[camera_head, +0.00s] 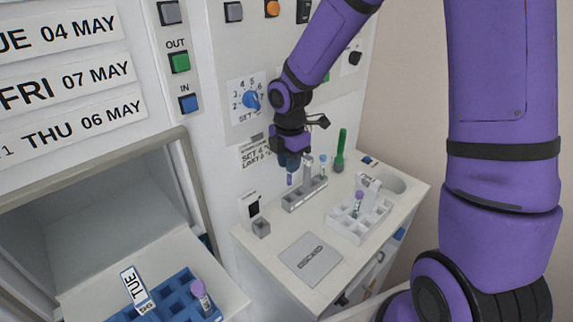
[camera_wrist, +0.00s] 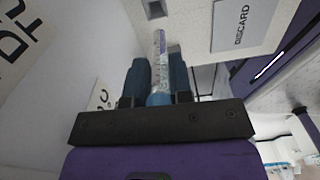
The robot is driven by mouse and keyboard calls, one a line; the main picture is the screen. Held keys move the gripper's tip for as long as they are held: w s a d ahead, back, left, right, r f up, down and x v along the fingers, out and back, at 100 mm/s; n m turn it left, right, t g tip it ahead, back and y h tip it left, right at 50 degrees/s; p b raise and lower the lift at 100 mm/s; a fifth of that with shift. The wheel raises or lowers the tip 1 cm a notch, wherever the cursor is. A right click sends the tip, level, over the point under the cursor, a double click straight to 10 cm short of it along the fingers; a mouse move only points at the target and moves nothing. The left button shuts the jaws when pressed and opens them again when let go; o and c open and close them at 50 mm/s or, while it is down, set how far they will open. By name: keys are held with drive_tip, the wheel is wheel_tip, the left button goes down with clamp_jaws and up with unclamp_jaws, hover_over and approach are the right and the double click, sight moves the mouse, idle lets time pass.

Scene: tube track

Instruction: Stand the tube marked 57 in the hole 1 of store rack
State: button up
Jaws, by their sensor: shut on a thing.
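My gripper (camera_head: 290,162) is shut on a slim tube and holds it in the air near the wall panel, left of and above the grey rack. A purple part of the held tube (camera_head: 290,179) shows below the fingers. In the wrist view the held tube (camera_wrist: 160,48) is clear with a printed label, between two dark blue fingers; its number is not readable. The grey rack (camera_head: 291,206) holds a light-blue-capped tube (camera_head: 323,160). A white rack (camera_head: 343,230) holds a purple-capped tube (camera_head: 358,200). I cannot tell which rack is the store rack.
A green upright object (camera_head: 341,150) stands behind the racks.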

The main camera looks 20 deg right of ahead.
sight(289, 183)
drive_tip(key=shift+w+d+n, duration=0.15)
drive_tip(key=shift+w+n, duration=0.15)
drive_tip(key=shift+f, duration=2.3)
drive_tip(key=shift+f, duration=1.65)
drive_tip(key=o, duration=0.8)
drive_tip(key=shift+o, duration=0.2)
drive_tip(key=shift+r, duration=0.1)
wheel_tip(289, 183, up, 11)
drive_tip(key=shift+f, duration=0.15)
